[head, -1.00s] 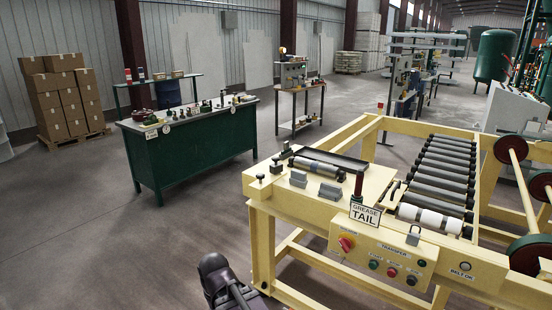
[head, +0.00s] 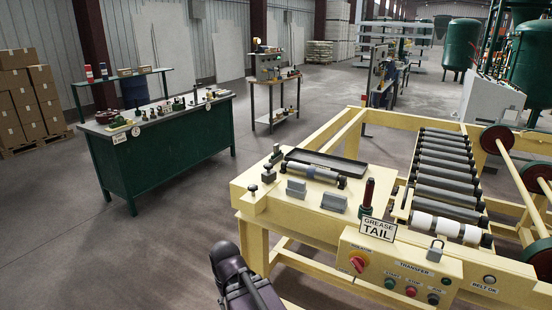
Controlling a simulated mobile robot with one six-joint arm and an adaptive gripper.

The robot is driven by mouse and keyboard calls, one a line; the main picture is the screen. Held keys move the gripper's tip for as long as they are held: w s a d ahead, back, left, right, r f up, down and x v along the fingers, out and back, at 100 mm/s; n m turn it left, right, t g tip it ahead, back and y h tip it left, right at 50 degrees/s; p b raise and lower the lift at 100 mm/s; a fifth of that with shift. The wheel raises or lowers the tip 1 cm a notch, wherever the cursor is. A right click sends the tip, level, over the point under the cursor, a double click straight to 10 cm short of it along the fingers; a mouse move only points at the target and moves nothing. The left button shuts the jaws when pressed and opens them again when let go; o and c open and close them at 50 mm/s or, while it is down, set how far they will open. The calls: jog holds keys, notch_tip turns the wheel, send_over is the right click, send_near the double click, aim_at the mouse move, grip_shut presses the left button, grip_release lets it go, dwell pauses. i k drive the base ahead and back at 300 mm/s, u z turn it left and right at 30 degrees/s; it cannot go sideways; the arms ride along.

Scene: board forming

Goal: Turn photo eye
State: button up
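The yellow machine frame (head: 250,205) stands at the right, with a flat top at its near left end. Small dark fittings stand on that top: one near its left edge (head: 268,173), one at the near left corner (head: 252,191) and one at the back (head: 276,153). One may be the photo eye; I cannot tell which at this size. Two grey blocks (head: 296,188) (head: 334,202) sit beside them. A dark part of my arm (head: 232,270) rises at the bottom, left of the machine and apart from the fittings. My gripper's fingers do not show.
The top also carries a dark tray (head: 325,160), a roller and a red-topped post (head: 368,195). A control panel (head: 400,275) with a "GREASE TAIL" sign (head: 377,229) faces me. A green workbench (head: 165,155) stands left, with open floor (head: 150,240) between.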

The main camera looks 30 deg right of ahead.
aim_at(269, 176)
jog(key=z, duration=0.4)
jog(key=i, duration=0.95)
jog(key=z, duration=0.35)
